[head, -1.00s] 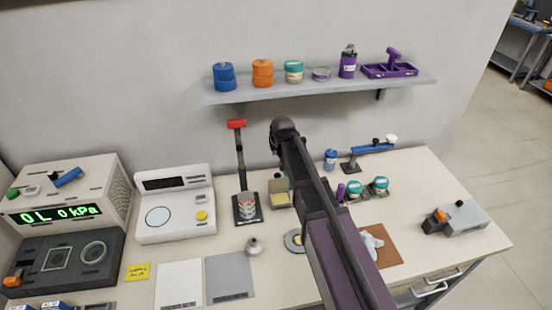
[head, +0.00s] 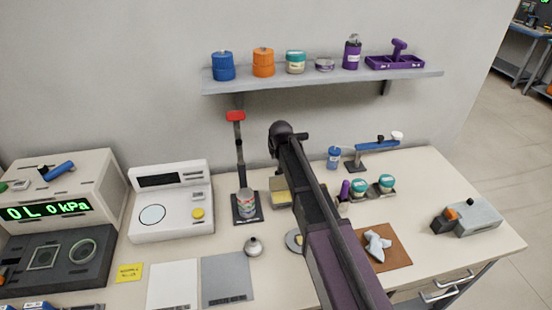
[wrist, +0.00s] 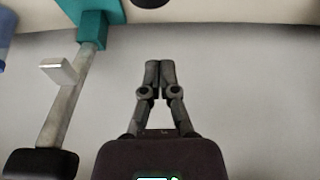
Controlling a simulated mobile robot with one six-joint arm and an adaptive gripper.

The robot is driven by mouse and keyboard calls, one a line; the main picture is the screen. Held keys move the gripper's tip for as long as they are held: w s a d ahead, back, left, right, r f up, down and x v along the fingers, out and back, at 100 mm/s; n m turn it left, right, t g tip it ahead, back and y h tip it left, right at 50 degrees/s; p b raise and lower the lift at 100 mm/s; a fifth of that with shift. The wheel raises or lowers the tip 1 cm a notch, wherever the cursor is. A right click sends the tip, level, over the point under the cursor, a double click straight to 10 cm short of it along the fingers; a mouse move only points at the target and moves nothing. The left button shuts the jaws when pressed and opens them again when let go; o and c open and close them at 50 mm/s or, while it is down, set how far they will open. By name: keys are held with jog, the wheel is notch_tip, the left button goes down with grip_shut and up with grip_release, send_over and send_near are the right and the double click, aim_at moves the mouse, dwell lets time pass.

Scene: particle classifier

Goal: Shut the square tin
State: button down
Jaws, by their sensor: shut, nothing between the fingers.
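A small square tin (head: 280,189) with a yellowish inside stands on the bench in the head view. It looks open, and my arm hides its right side. How its lid sits is too small to tell. My gripper (wrist: 158,66) shows in the wrist view with its fingers together and empty, in front of a plain grey surface. The tin is not recognisable in the wrist view. In the head view my arm crosses the middle of the bench, and the fingers cannot be made out.
A red-topped stand (head: 238,150) holding a can is left of the tin. Teal-lidded jars (head: 386,183) are to the right. A shelf (head: 330,79) with several containers hangs above. In the wrist view, a teal-topped metal bar (wrist: 66,98) is left of my fingers.

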aim_at(279, 179)
jog(key=shift+s+d+f+b, duration=0.25)
jog(key=shift+s+f+b, duration=0.15)
jog(key=shift+s+f, duration=0.25)
jog(key=shift+s+d+f+b, duration=0.25)
jog(key=shift+s+f+b, duration=0.15)
jog(key=shift+s, duration=0.45)
jog(key=shift+d, duration=0.1)
